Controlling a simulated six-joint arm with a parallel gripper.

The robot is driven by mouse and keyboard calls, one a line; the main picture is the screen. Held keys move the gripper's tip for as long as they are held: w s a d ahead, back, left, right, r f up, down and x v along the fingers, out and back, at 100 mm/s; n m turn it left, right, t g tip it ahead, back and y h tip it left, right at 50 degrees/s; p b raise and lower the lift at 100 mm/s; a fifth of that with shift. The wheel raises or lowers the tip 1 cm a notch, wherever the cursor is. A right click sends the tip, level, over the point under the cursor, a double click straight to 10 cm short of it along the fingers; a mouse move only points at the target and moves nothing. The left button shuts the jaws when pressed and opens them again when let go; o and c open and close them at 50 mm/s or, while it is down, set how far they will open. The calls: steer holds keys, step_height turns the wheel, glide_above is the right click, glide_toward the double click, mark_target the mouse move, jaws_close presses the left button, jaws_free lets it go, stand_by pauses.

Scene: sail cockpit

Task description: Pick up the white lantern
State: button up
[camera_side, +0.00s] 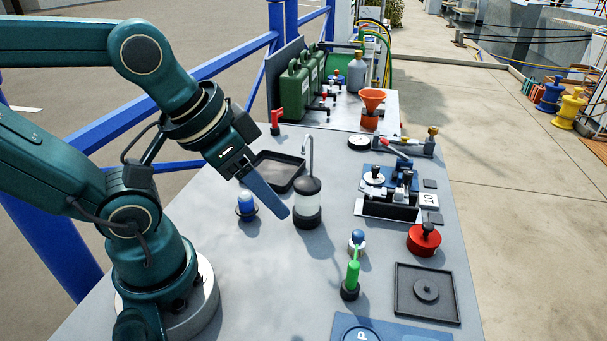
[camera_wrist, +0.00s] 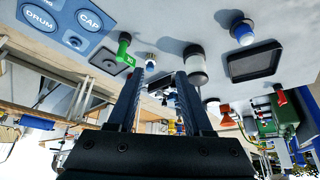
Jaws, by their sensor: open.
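The white lantern (camera_side: 308,201) stands upright on the grey table, with a dark base, dark top and thin upright handle. In the wrist view the lantern (camera_wrist: 197,66) shows just right of the right finger's tip. My gripper (camera_side: 281,208) is open and points down beside the lantern, to its left in the side view; the near finger hides the far one there. In the wrist view both fingers of my gripper (camera_wrist: 160,77) are apart, with nothing held between them. Whether a finger touches the lantern cannot be told.
A blue-capped lamp (camera_side: 246,206) stands left of the gripper. A black tray (camera_side: 274,171) lies behind. A green bottle-like tool (camera_side: 352,277) and a red round container (camera_side: 424,239) stand to the right. Table space in front of the lantern is clear.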

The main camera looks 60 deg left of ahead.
steer(key=o, duration=0.6)
steer(key=shift+o, duration=0.2)
